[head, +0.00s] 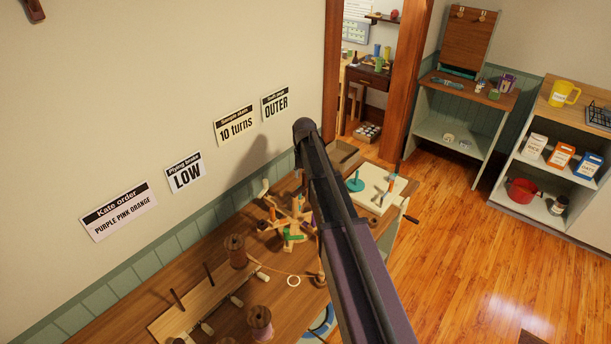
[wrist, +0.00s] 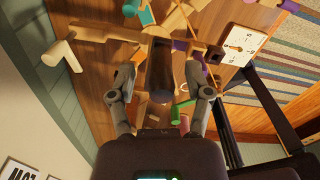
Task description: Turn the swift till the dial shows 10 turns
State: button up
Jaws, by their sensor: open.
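The swift (head: 293,232) stands on the wooden bench in the head view, a wooden frame with crossed arms and coloured pegs. My arm hides its right side. In the wrist view my gripper (wrist: 162,92) is open, its fingers spread either side of a dark wooden post of the swift (wrist: 160,62). I cannot tell whether they touch it. A white dial plate (wrist: 238,45) with a small pointer lies to the upper right in the wrist view; its reading is too small to tell. My gripper is hidden in the head view.
A wall card reading "10 turns" (head: 236,126) hangs behind the bench (head: 130,318). Spools (head: 236,250), a pegged board (head: 190,310) and a pale board with coloured parts (head: 378,190) are around the swift. A pale wooden handle (wrist: 60,53) sticks out at left in the wrist view.

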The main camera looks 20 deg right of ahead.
jog(key=shift+f, duration=0.4)
jog(key=shift+s, duration=0.1)
jog(key=shift+c, duration=0.3)
grip_shut()
